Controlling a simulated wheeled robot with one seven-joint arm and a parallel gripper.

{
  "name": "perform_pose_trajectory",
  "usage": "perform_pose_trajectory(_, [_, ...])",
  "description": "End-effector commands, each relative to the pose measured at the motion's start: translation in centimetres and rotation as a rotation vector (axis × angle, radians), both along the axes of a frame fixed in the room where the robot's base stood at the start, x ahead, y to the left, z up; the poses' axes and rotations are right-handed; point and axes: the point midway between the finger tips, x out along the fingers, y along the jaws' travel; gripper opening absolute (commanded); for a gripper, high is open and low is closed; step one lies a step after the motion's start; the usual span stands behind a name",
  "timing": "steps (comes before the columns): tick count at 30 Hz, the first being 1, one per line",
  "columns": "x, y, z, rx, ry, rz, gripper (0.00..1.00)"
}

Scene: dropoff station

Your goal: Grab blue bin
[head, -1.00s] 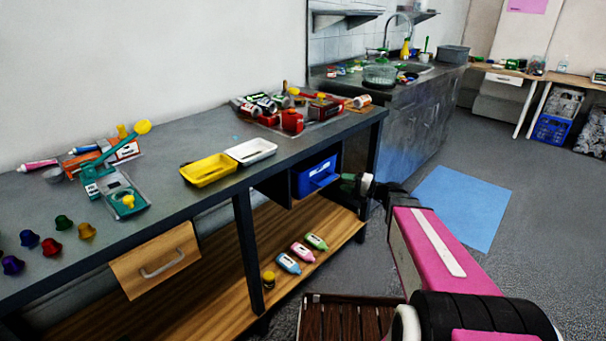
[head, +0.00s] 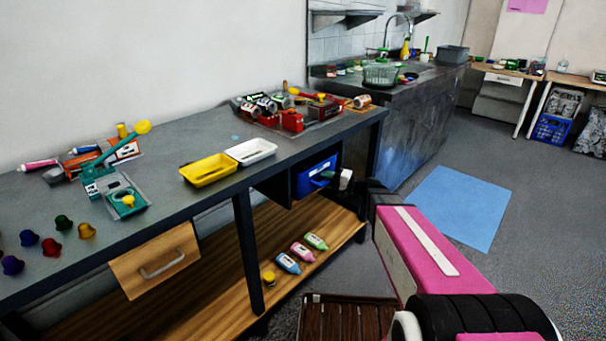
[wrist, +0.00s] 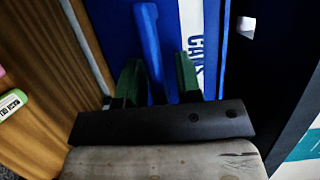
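The blue bin (head: 312,178) sits in the opening under the workbench top, its front facing out. In the wrist view the bin (wrist: 170,22) fills the upper middle, with a white lettered label and a raised blue handle (wrist: 148,40). My gripper (wrist: 159,78) is open, its two green fingers pointing at the bin's front. The handle reaches between the fingers, nearer the left one, with a gap to the right one. I cannot tell whether a finger touches it. In the head view my gripper (head: 340,181) is at the bin's front, its fingertips mostly hidden.
The workbench (head: 150,130) carries a yellow tray (head: 208,170), a white tray (head: 250,151) and tools. Dark bench legs (head: 248,250) stand either side of the opening. Several small bottles (head: 302,252) lie on the wooden lower shelf (head: 215,290). Open floor lies to the right.

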Motion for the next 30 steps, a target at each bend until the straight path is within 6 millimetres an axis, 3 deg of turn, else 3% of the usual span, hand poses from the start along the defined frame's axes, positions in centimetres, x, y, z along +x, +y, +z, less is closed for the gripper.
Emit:
perform_pose_trajectory(1, [0.0,0.0,0.0,0.0,0.0,0.0,0.14])
perform_pose_trajectory(3, [0.0,0.0,0.0,0.0,0.0,0.0,0.0])
perform_pose_trajectory(17, [0.0,0.0,0.4,0.001,0.0,0.0,0.0])
perform_pose_trajectory(30, [-0.1,0.0,3.5,0.002,-0.002,0.0,0.0])
